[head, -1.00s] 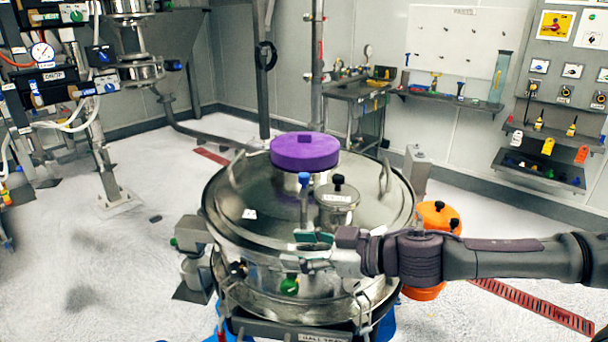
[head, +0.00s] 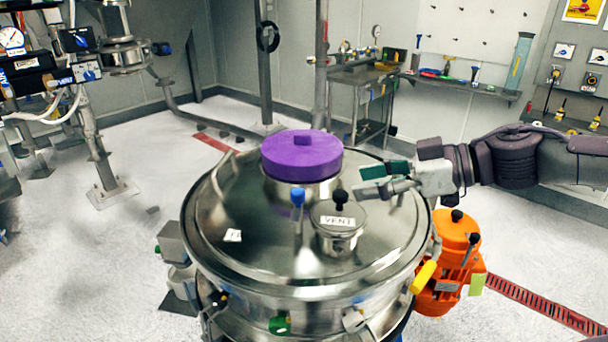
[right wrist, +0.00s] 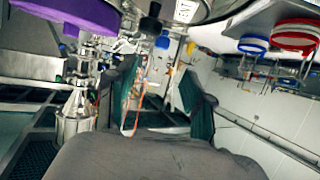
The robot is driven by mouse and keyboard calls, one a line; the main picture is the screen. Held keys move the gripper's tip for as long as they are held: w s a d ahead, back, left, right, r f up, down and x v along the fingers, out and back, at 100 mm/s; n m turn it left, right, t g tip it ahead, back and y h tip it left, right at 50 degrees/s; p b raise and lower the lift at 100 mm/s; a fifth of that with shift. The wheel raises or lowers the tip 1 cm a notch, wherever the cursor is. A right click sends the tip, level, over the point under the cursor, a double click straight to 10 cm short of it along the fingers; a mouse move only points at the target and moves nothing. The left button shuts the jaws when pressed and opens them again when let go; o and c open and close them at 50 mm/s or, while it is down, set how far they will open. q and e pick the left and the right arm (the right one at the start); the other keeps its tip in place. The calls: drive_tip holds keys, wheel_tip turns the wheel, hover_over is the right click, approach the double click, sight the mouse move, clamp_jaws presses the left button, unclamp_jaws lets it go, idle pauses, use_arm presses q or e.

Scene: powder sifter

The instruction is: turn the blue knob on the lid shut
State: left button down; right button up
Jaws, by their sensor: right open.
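The blue knob (head: 297,198) stands upright on a thin stem on the shiny round lid (head: 240,210), in front of the purple cap (head: 301,155) and left of the VENT port (head: 338,222). My right gripper (head: 372,180) is open and empty above the right part of the lid, apart from the knob, with its fingers pointing left. In the right wrist view, its two green-padded fingers (right wrist: 155,100) are spread with nothing held between them. A small blue shape beyond them there may be the knob. My left gripper is not in view.
The VENT port's black knob (head: 340,199) rises between the blue knob and my right gripper. An orange motor (head: 450,250) and a yellow handle (head: 424,277) sit at the vessel's right side. Floor left of the vessel is mostly clear.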

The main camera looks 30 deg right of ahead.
sight(301, 192)
drive_tip(key=shift+w+a, duration=0.15)
drive_tip(key=shift+w, duration=0.25)
drive_tip(key=a, duration=0.1)
drive_tip(key=w+a+p, duration=0.1)
drive_tip(key=a+f, duration=0.1)
drive_tip(key=shift+w, duration=0.25)
drive_tip(key=shift+w+a+f, duration=0.25)
drive_tip(key=shift+w, duration=0.2)
drive_tip(key=shift+w+a+f, duration=0.2)
drive_tip(key=shift+w+f, duration=0.05)
drive_tip(key=shift+w, duration=0.2)
drive_tip(key=shift+w+a+f+p, duration=0.2)
drive_tip(key=shift+w+p, duration=0.1)
drive_tip(key=shift+w+a+f, duration=0.25)
drive_tip(key=shift+w+a, duration=0.2)
drive_tip(key=shift+a, duration=0.05)
drive_tip(key=shift+w+a+f, duration=0.15)
drive_tip(key=shift+w+a, duration=0.05)
drive_tip(key=shift+w+a+f, duration=0.15)
drive_tip(key=shift+w+a, duration=0.1)
drive_tip(key=shift+w, duration=0.05)
drive_tip(key=shift+b+x, duration=0.5)
drive_tip(key=shift+x, duration=0.55)
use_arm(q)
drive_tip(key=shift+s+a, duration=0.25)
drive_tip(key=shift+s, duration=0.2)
use_arm(e)
drive_tip(key=shift+w+a+f, duration=0.2)
drive_tip(key=shift+w+a, duration=0.25)
drive_tip(key=shift+w, duration=0.05)
